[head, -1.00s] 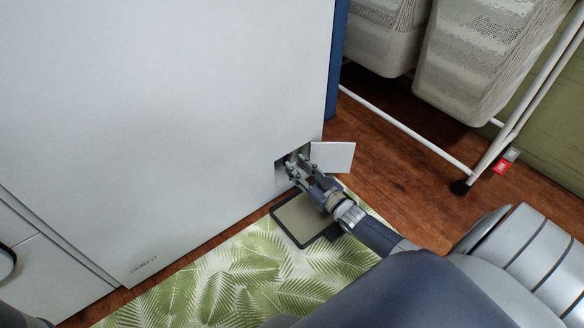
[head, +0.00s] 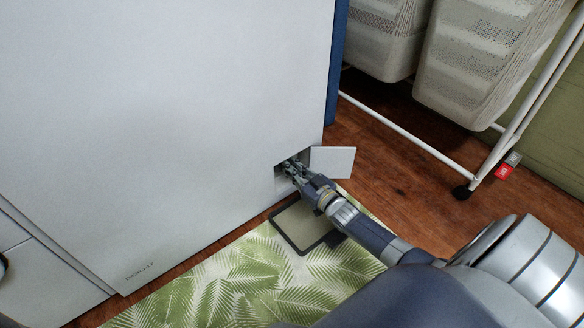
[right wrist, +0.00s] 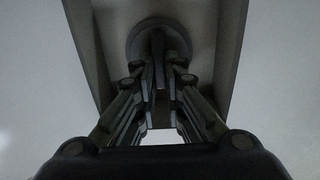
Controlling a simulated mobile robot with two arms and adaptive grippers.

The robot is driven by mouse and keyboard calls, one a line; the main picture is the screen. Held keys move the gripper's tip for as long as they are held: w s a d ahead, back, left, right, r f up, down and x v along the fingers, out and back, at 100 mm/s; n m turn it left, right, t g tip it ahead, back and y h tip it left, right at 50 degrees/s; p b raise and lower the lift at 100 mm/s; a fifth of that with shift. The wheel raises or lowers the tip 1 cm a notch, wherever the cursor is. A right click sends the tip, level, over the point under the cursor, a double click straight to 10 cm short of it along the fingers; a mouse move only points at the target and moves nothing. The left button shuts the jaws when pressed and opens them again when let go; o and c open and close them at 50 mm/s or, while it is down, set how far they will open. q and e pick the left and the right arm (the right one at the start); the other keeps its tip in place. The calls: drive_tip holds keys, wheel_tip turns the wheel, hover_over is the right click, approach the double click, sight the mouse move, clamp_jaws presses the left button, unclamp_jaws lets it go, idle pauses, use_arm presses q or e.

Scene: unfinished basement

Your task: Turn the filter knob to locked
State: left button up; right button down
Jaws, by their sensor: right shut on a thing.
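The filter knob (right wrist: 172,38) is a round, dark grey disc with a raised grip, deep in a recess at the low right of the white appliance front (head: 180,110). In the head view my right gripper (head: 292,166) reaches into that recess and hides the knob. In the right wrist view its fingers (right wrist: 160,75) are close together on the knob's raised grip, so it is shut on the knob. The small white flap (head: 333,161) stands open to the right of the recess. I cannot read any lock mark. My left gripper is not in view.
A shallow tray with a dark rim (head: 305,227) lies on the leaf-pattern mat (head: 240,280) below the recess. A white rack frame (head: 410,135) with hanging baskets (head: 490,60) stands at the right.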

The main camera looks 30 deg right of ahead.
drive_tip(key=m, duration=0.1)
drive_tip(key=m+p, duration=0.1)
drive_tip(key=m, duration=0.1)
drive_tip(key=shift+d+m, duration=0.25)
drive_tip(key=shift+m, duration=0.05)
drive_tip(key=m, duration=0.4)
drive_tip(key=shift+d+f+m, duration=0.2)
drive_tip(key=shift+d+m, duration=0.05)
drive_tip(key=shift+m, duration=0.05)
drive_tip(key=m, duration=0.4)
drive_tip(key=shift+d+f, duration=0.2)
drive_tip(key=shift+f, duration=0.1)
drive_tip(key=m, duration=0.2)
drive_tip(key=m+b, duration=0.1)
drive_tip(key=m, duration=0.2)
drive_tip(key=shift+f+m, duration=0.3)
drive_tip(key=shift+b, duration=0.3)
drive_tip(key=c, duration=1.7)
unclamp_jaws()
